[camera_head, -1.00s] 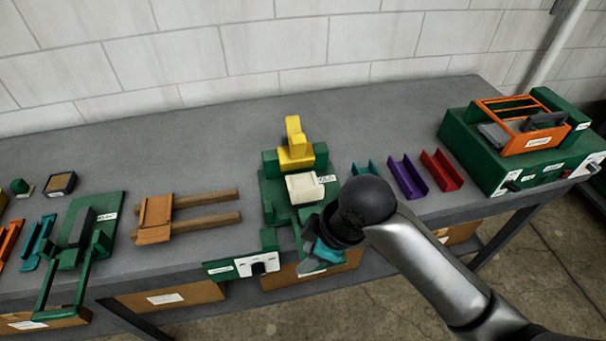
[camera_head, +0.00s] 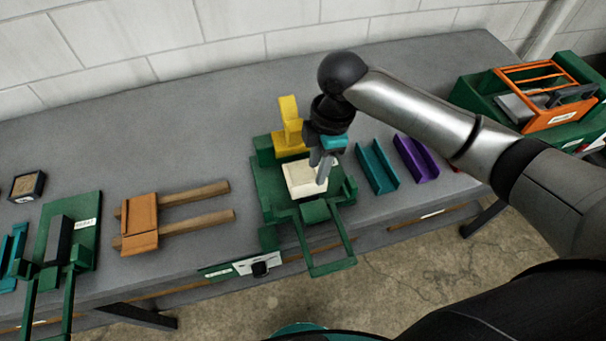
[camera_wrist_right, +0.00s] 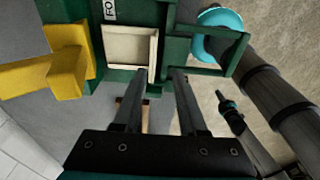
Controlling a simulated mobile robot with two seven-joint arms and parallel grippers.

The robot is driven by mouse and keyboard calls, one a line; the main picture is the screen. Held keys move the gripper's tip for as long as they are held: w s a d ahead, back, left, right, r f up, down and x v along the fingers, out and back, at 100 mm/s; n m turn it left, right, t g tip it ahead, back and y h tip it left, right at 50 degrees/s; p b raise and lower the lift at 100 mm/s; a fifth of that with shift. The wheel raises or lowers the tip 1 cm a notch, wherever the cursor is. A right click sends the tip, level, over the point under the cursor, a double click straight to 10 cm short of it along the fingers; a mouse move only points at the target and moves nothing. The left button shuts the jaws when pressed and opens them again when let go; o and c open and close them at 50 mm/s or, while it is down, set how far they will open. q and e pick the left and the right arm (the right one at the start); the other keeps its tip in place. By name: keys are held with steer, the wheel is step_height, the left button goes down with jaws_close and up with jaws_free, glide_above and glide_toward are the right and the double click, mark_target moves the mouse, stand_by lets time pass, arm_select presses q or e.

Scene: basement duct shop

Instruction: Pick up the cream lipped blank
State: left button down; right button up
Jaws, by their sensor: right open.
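The cream lipped blank (camera_head: 302,179) is a pale square tray-like piece with raised edges. It sits on the green machine (camera_head: 272,207), in front of its yellow block (camera_head: 289,128). In the right wrist view the blank (camera_wrist_right: 129,46) lies just beyond the fingertips, toward the left one. My right gripper (camera_head: 322,172) points down at the right side of the blank and covers part of it. In the right wrist view its two fingers (camera_wrist_right: 165,78) stand apart with nothing between them. Whether a fingertip touches the blank is unclear. My left gripper is not in view.
A teal channel (camera_head: 377,167) and a purple channel (camera_head: 416,158) lie right of the machine. An orange clamp with wooden bars (camera_head: 140,223) lies to its left. A green frame handle (camera_head: 325,250) juts over the bench's front edge. The grey bench (camera_head: 200,130) is bare behind.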

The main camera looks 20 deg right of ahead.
mark_target(310, 183)
steer(key=f, duration=0.3)
steer(key=a+f, duration=0.1)
steer(key=f, duration=0.5)
steer(key=shift+w+a, duration=0.2)
steer(key=shift+w, duration=0.2)
steer(key=shift+r, duration=0.1)
jaws_close()
